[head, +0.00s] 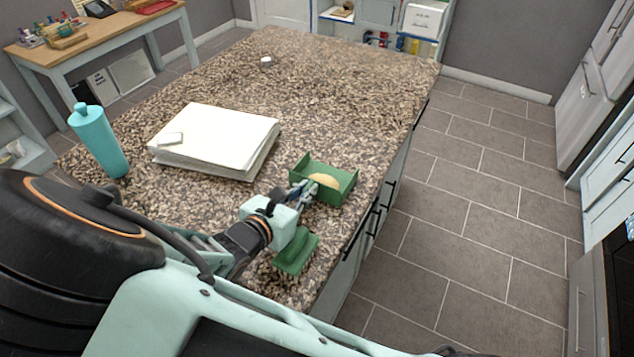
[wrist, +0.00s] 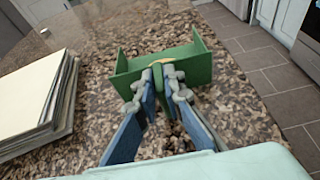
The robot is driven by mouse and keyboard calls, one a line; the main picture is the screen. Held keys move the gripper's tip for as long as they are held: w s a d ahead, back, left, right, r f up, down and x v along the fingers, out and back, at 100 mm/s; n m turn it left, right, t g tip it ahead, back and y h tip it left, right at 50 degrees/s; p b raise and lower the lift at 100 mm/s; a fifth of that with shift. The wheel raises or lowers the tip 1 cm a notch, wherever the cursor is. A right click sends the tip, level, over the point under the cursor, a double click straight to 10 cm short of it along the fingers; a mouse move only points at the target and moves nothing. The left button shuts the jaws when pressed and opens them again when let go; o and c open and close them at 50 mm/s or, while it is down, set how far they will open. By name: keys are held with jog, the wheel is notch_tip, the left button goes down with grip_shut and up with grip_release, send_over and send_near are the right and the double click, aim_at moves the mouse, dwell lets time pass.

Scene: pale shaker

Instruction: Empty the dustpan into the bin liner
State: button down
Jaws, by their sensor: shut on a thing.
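The green dustpan (head: 341,193) is at the right edge of the granite counter, with a rounded tan heap (head: 325,180) inside it. In the wrist view the dustpan (wrist: 199,66) is straight ahead, its back wall towards me, hiding most of the contents. My gripper (head: 301,189) is shut on the dustpan's short handle; in the wrist view both fingertips (wrist: 159,77) press on its sides. I cannot tell whether the dustpan touches the counter. I cannot pick out a bin liner in either view.
A green object, perhaps a brush (head: 296,255), lies on the counter (head: 330,90) beside my gripper. A white paper stack (head: 225,138) and a teal bottle (head: 98,140) stand left. A small white item (head: 266,62) is far back. Tiled floor (head: 470,200) is open right.

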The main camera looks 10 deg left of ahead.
jog(key=shift+r+p, duration=0.7)
jog(key=shift+r, duration=0.05)
dwell(0.4)
jog(key=shift+r+p, duration=1.95)
jog(key=shift+r, duration=0.35)
